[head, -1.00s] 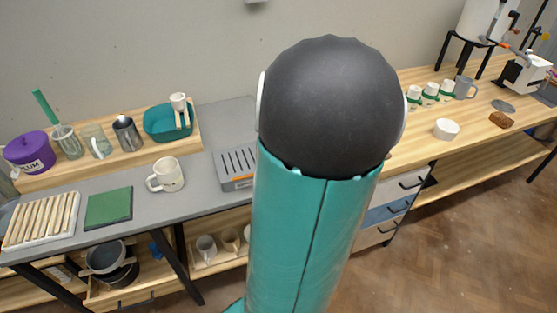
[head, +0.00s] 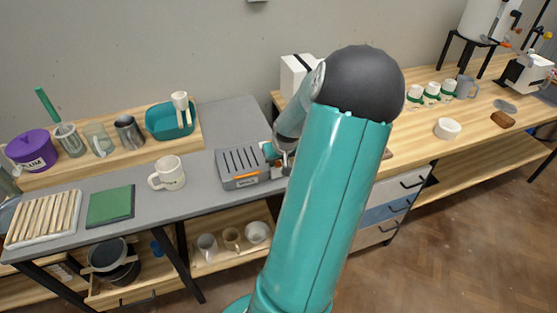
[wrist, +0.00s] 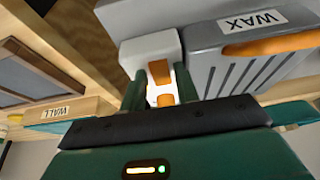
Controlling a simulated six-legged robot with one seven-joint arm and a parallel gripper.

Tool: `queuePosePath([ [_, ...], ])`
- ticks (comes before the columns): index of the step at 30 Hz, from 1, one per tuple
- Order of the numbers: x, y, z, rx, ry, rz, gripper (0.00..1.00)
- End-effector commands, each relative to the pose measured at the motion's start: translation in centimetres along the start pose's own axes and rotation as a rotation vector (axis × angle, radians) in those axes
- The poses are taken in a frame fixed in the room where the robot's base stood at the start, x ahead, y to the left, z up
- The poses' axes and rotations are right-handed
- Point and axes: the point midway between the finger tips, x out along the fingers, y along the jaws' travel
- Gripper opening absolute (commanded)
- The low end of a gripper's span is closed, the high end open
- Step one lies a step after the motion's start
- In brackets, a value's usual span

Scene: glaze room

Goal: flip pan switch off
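The grey wax pan (head: 240,168) with a slotted top and orange front strip sits on the grey bench in the head view. In the wrist view the pan (wrist: 240,62) carries a WAX label. A pale box on its side bears an orange switch (wrist: 159,72); I cannot tell which way it is set. My gripper (head: 276,156) is at the pan's right side in the head view, partly hidden by my arm. In the wrist view my gripper's green fingers (wrist: 160,92) stand apart, with the switch box just beyond them. Contact is unclear.
A white mug (head: 170,173), a green pad (head: 110,206) and a slatted rack (head: 43,218) stand left of the pan. A white box (head: 297,72) is behind my arm. Cups (head: 231,238) sit on the shelf below. Bare bench lies behind the pan.

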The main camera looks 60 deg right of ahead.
Motion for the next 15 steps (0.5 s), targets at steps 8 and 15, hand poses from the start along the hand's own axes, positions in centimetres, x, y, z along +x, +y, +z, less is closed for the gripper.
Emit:
queuePosePath([
  [8,-0.05,0.00,-0.01,0.000,0.000,0.000,0.03],
  [15,-0.03,-0.05,-0.15,-0.002,-0.018,0.001,0.00],
])
